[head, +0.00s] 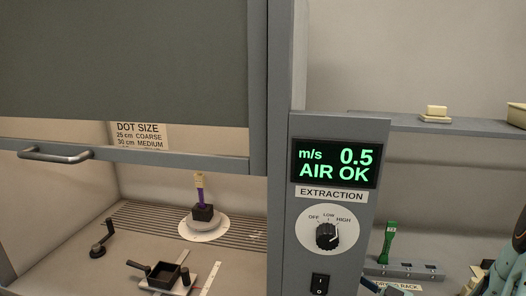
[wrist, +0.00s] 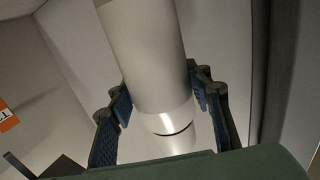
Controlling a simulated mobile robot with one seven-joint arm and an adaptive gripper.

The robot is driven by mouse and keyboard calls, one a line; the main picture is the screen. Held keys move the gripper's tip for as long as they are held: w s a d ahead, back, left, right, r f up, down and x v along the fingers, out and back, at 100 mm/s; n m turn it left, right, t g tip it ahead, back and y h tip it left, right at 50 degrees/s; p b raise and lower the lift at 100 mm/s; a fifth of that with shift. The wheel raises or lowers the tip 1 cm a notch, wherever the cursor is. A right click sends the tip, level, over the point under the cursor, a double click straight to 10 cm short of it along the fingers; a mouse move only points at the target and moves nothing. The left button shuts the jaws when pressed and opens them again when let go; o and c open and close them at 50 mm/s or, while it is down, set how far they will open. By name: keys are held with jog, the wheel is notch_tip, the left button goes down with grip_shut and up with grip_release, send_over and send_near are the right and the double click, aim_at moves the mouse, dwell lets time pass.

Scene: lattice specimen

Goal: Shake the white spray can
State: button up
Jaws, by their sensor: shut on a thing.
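The white spray can (wrist: 143,45) fills the middle of the wrist view as a plain pale cylinder, slightly slanted. It narrows to a rounded end with a dark line around it near the bottom of that view. Its other end runs out of the top of the frame. My gripper (wrist: 161,98) is shut on it, with a blue ribbed pad against each side. In the head view I cannot make out the can; only part of my blue arm shows at the lower right edge.
A fume cupboard with a part-raised sash (head: 160,156) stands at left. Inside are a round turntable (head: 190,233) with a dark block and purple-yellow piece, and a black square tray (head: 160,280). The extraction panel (head: 335,220) reads 0.5, AIR OK. A green tool (head: 389,243) stands in a rack at right.

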jog(key=w+a+f+n+g+y, duration=0.1)
jog(key=w+a+f, duration=0.1)
jog(key=a+f, duration=0.15)
jog(key=shift+r, duration=3.7)
notch_tip(320, 180, down, 7)
jog(key=shift+s+a+f+p, duration=0.15)
jog(key=shift+a+p, duration=0.1)
jog(key=shift+p, duration=0.05)
dwell(0.6)
